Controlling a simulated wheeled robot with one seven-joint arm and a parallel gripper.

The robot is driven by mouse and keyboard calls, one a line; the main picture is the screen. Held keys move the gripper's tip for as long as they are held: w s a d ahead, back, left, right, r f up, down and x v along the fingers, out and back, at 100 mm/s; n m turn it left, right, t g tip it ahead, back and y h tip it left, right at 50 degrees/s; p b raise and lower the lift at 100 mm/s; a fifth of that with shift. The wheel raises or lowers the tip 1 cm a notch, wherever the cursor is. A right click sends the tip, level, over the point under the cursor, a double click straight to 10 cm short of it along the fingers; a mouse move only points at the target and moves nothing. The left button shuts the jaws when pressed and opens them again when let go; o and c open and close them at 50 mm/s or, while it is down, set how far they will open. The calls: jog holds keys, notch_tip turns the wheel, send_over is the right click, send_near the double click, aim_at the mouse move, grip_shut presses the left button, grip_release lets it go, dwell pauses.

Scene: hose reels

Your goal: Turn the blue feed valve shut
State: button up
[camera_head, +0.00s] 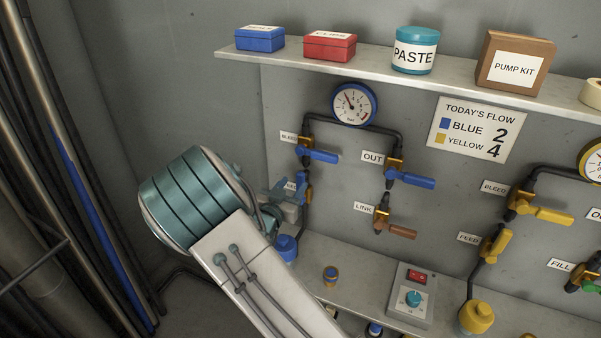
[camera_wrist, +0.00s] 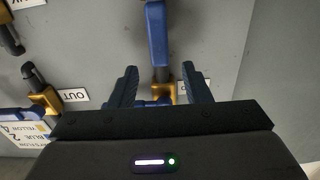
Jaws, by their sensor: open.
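The blue feed valve has a brass body and a blue lever (camera_head: 306,193) on a vertical pipe at the left of the panel. In the wrist view its lever (camera_wrist: 157,35) runs straight along the picture's height, in line with the pipe. My gripper (camera_head: 290,191) is at this valve and partly covers it and its label. In the wrist view my gripper (camera_wrist: 160,70) is open, one finger on each side of the valve, with gaps visible.
The blue bleed lever (camera_head: 318,155) sits just above, and the blue out lever (camera_head: 410,181) and brown link lever (camera_head: 400,232) are to the right. A blue-capped fitting (camera_head: 286,247) stands below. A shelf (camera_head: 380,65) with boxes runs above. A switch box (camera_head: 411,295) sits lower right.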

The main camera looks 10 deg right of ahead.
aim_at(299, 178)
jog(key=p+x, duration=0.1)
jog(key=x, duration=0.5)
grip_shut()
